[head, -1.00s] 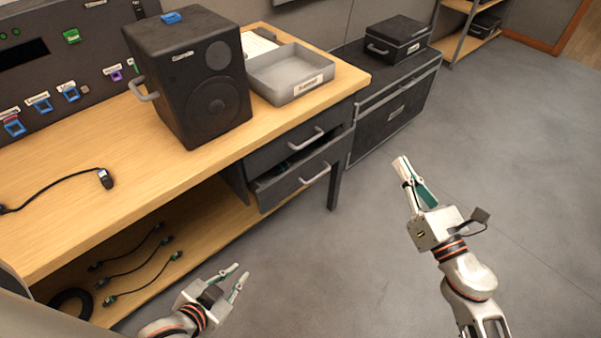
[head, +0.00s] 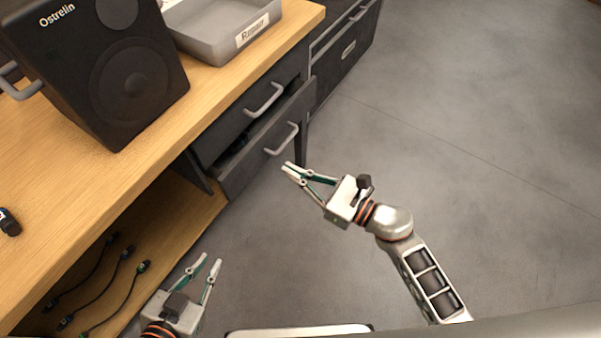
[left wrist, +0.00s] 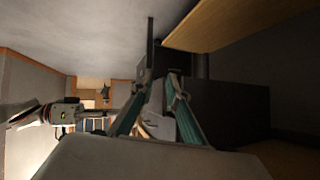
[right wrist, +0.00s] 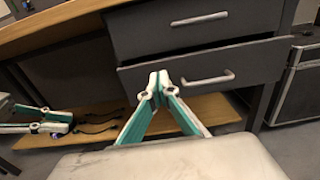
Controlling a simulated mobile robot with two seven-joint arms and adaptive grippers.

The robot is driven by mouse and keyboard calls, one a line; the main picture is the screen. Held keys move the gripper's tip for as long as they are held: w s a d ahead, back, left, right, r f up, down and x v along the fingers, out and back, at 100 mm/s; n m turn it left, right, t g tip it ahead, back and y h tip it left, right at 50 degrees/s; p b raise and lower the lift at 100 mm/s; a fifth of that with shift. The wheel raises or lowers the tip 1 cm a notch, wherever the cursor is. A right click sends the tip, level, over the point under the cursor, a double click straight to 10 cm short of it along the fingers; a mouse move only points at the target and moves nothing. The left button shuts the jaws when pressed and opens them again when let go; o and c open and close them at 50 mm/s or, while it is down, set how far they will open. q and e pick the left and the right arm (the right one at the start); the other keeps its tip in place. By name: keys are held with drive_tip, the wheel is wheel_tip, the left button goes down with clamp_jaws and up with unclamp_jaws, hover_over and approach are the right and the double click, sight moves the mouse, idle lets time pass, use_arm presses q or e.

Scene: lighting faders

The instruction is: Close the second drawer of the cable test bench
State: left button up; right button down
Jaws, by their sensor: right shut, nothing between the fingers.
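The cable test bench (head: 150,150) has two dark grey drawers under its wooden top. The second, lower drawer (head: 250,165) stands partly pulled out, with a gap showing its inside. Its grey bar handle (head: 284,139) also shows in the right wrist view (right wrist: 208,80). The upper drawer (head: 225,132) looks closed. My right gripper (head: 288,168) is shut and empty, just in front of the lower drawer's front, below the handle; contact cannot be told. In the right wrist view its fingertips (right wrist: 157,82) overlap the drawer front.
A black speaker (head: 110,60) and a grey labelled tray (head: 215,40) stand on the bench top. Several cables (head: 95,280) lie on the lower shelf. A dark cabinet (head: 345,50) stands beyond the bench. The floor (head: 460,130) to the right is clear.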

sight(251, 149)
drive_tip(key=x, duration=0.8)
drive_tip(key=shift+w+a, duration=0.2)
drive_tip(key=shift+a, duration=0.05)
drive_tip(key=shift+w+a, duration=0.2)
drive_tip(key=shift+a, duration=0.1)
